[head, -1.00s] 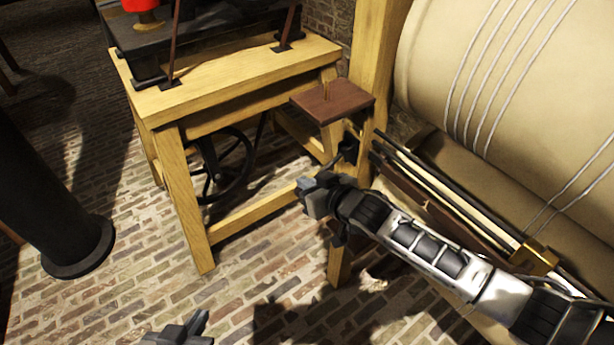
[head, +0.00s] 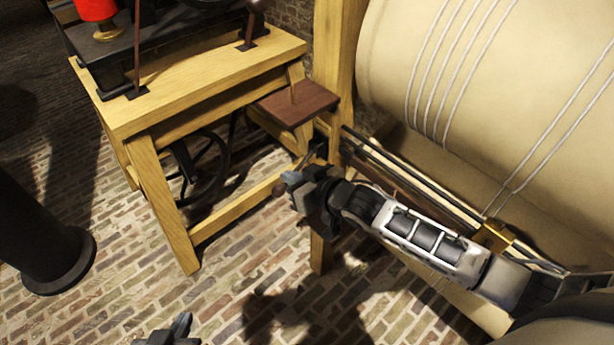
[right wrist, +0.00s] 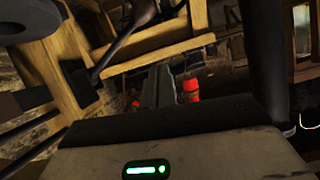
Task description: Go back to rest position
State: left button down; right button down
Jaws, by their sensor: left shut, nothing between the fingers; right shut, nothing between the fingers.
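My right gripper (head: 290,184) is in the middle of the head view, at the end of my right arm, which comes in from the right. It is shut and empty, in front of the wooden frame and below the small brown board. My left gripper (head: 178,330) shows at the bottom edge of the head view, over the brick floor. It is shut with nothing in it, and most of its arm is out of view. In the right wrist view, my right gripper's fingers (right wrist: 158,88) show as a dark narrow shape.
A wooden table (head: 185,95) with a black machine and red part stands at upper left. A brown board (head: 298,103) juts beside a wooden post. A large cream roped drum (head: 490,80) fills the right. A black column (head: 45,245) stands left. Brick floor (head: 120,290) lies open between.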

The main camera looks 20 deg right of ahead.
jog(key=s+d+f+g+h, duration=0.1)
jog(key=s+f, duration=0.2)
jog(key=s, duration=0.7)
jog(key=s+d+f+m+h, duration=0.1)
jog(key=s+f, duration=0.3)
jog(key=s, duration=0.6)
jog(key=shift+s+d+f+m+g+h, duration=0.15)
jog(key=shift+s+d+m+g+h, duration=0.2)
jog(key=shift+d+h, duration=0.2)
